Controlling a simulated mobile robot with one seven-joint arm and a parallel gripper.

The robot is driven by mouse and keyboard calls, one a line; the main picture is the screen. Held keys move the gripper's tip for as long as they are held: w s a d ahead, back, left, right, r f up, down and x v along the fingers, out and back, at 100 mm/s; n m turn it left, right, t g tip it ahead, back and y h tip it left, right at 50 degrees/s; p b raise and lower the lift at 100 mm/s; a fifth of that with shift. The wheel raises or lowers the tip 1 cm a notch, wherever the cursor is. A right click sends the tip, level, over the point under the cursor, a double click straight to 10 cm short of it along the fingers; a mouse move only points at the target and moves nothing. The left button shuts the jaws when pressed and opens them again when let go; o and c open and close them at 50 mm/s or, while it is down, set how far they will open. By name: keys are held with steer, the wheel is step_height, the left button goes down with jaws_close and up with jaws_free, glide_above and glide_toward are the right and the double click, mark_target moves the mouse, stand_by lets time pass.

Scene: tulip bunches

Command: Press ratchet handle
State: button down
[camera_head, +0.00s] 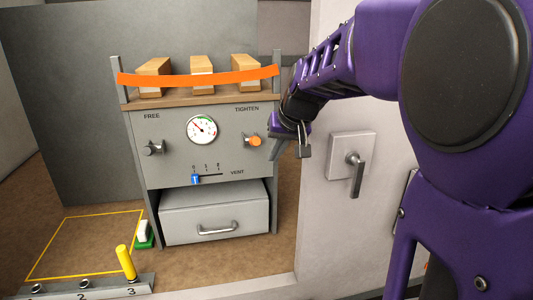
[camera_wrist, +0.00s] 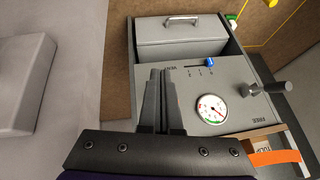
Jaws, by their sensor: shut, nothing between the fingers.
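A grey panel (camera_head: 182,122) has two handles. The ratchet handle (camera_head: 254,141) with an orange knob sits under the word TIGHTEN. A plain grey handle (camera_head: 153,147) sits under FREE, and it also shows in the wrist view (camera_wrist: 265,88). A round dial (camera_head: 202,129) lies between them, also in the wrist view (camera_wrist: 211,109). My gripper (camera_head: 274,153) is shut and empty, just right of the orange-knobbed handle. In the wrist view its fingers (camera_wrist: 162,73) stand before the panel, and I cannot see that handle. I cannot tell whether they touch it.
An orange strap (camera_head: 200,79) spans several wooden blocks above the panel. A blue slider (camera_head: 195,179) and a drawer (camera_head: 216,212) are below. A wall with a lever handle (camera_head: 357,172) stands close on the right. A yellow-outlined floor area (camera_head: 85,243) is clear at left.

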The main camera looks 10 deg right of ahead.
steer(key=shift+s+d+r, duration=0.1)
steer(key=shift+s+r, duration=0.1)
steer(key=shift+s, duration=0.25)
steer(key=shift+s+d+r, duration=0.1)
steer(key=shift+s+r, duration=0.1)
steer(key=shift+s, duration=0.25)
